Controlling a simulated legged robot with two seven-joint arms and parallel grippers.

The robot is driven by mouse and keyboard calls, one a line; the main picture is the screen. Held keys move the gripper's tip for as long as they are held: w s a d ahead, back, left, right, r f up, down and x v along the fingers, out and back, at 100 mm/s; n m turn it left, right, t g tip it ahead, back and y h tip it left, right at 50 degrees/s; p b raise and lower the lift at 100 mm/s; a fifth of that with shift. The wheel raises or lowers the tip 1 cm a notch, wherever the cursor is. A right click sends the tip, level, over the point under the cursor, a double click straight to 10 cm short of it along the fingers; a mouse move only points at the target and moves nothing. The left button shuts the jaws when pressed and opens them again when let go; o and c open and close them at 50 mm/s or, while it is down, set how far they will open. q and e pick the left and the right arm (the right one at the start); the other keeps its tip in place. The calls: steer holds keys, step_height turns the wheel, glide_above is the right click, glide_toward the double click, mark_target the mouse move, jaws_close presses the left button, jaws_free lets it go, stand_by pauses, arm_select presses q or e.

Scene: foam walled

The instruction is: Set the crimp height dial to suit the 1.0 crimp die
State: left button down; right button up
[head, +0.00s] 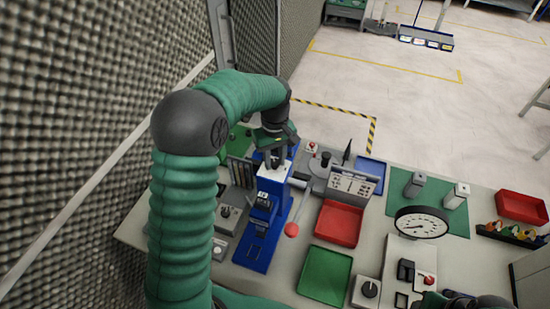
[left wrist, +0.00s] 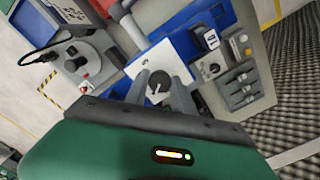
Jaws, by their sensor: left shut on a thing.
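The blue crimp press (head: 262,232) stands on the bench with a pale plate on its top. My left gripper (head: 274,160) reaches down onto this top from above. In the left wrist view the round grey crimp height dial (left wrist: 158,87) with a dark pointer mark sits on the white plate (left wrist: 178,55). My left gripper (left wrist: 160,92) is shut on the dial, one finger on each side. The dial's scale is too small to read. A small white label (left wrist: 211,39) on the press seems to carry a number. A dark green and black part at the head view's bottom right may be my right gripper (head: 465,301).
The press lever with a red knob (head: 291,230) sticks out to the right. A red tray (head: 339,222), a green tray (head: 325,275) and a round gauge (head: 421,222) stand right of it. A grey foam wall (head: 70,90) rises close on the left.

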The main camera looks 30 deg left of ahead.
arm_select(q)
steer(key=m, duration=0.1)
steer(key=m+p, duration=0.1)
steer(key=m, duration=0.1)
steer(key=shift+w+a+r, duration=0.1)
steer(key=shift+w+r, duration=0.05)
steer(key=shift+r, duration=0.2)
steer(key=m+p, duration=0.1)
steer(key=m, duration=0.3)
steer(key=shift+p, duration=0.4)
steer(key=m+p, duration=0.1)
steer(key=m, duration=0.2)
steer(key=shift+m, duration=0.3)
steer(key=shift+w+m+p, duration=0.1)
steer(key=shift+m+p, duration=0.45)
steer(key=shift+m, duration=1.05)
steer(key=shift+f+m, duration=0.1)
steer(key=shift+m, duration=0.2)
steer(key=c, duration=1.4)
jaws_free()
steer(key=o, duration=0.3)
steer(key=shift+o, duration=0.2)
steer(key=shift+f, duration=0.15)
